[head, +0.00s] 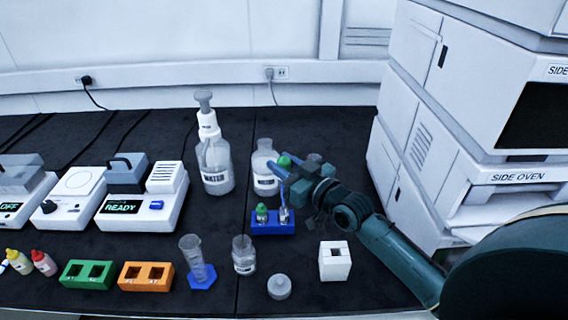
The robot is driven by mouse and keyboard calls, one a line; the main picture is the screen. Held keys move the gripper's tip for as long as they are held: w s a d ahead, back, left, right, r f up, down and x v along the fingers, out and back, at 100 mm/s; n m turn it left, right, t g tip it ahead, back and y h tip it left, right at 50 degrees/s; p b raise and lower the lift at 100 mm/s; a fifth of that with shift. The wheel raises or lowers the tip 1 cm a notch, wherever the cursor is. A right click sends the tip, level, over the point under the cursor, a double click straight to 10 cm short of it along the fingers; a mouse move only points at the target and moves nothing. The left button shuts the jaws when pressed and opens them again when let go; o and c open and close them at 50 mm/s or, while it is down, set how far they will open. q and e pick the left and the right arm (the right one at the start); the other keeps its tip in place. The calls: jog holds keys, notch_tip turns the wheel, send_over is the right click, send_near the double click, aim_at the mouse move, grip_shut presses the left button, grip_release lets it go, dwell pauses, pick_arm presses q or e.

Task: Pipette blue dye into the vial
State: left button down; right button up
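My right gripper (284,172) reaches in from the right, above the blue two-hole rack (273,227). A green item (284,161) shows at its fingertips; I cannot tell whether it is gripped or behind. The blue rack holds a small green-capped vial (262,213) on its left and a slim clear item (284,213) on its right, below the gripper. A clear glass jar (243,256) stands open in front of the rack. Dye bottles at the far left have yellow (19,262) and red (44,263) contents; a third is cut by the picture edge. My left gripper is out of view.
Green (88,275) and orange (146,276) racks, a graduated cylinder (195,261), a grey lid (279,287) and a white block (335,262) line the front. A water bottle (214,165) and labelled bottle (264,171) stand behind. Ovens (455,125) fill the right.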

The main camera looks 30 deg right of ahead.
dwell(0.3)
dwell(0.5)
jog(key=shift+c, duration=0.4)
grip_shut()
dwell(0.3)
dwell(0.4)
jog(key=shift+o, duration=0.3)
grip_release()
